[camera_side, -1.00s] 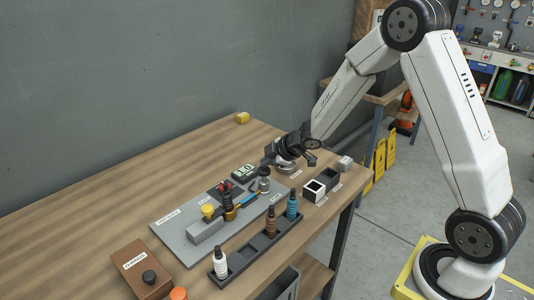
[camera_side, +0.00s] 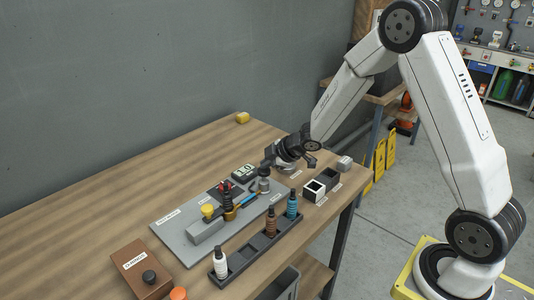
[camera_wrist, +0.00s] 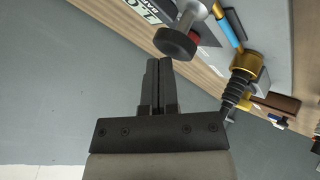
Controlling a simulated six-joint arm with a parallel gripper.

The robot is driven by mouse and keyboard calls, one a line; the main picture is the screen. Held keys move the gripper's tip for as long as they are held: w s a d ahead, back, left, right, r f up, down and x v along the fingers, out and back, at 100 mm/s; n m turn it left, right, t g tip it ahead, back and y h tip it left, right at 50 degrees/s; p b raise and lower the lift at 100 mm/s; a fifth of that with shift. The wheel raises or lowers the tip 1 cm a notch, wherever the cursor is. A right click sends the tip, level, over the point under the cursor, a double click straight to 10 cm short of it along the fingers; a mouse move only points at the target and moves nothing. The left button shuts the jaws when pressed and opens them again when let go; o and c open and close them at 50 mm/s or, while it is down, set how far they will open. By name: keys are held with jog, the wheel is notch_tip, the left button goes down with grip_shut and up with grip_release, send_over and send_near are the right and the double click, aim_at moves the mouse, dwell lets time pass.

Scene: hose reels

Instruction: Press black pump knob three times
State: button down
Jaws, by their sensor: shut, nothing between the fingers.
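The black pump knob (camera_side: 264,171) sits on top of a silver post at the back right end of the grey pump board (camera_side: 175,239). In the wrist view the round black knob (camera_wrist: 175,43) is just beyond my fingertips, with its metal stem behind it. My gripper (camera_side: 266,161) is shut and empty, right over the knob in the side view; its fingers also show in the wrist view (camera_wrist: 159,66). Whether the fingertips touch the knob cannot be told.
A digital display (camera_side: 244,173), a red valve handle (camera_side: 224,187) and a yellow knob (camera_side: 208,211) stand nearby on the board. A dark rack (camera_side: 245,260) holds white, brown and blue bottles in front. A brown box (camera_side: 139,267) is at the near left.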

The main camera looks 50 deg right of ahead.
aim_at(267, 170)
jog(key=shift+f, duration=1.05)
dwell(1.5)
jog(key=shift+r, duration=1.7)
jog(key=shift+r, duration=0.15)
jog(key=shift+r, duration=2.4)
dwell(0.7)
jog(key=shift+r, duration=1.9)
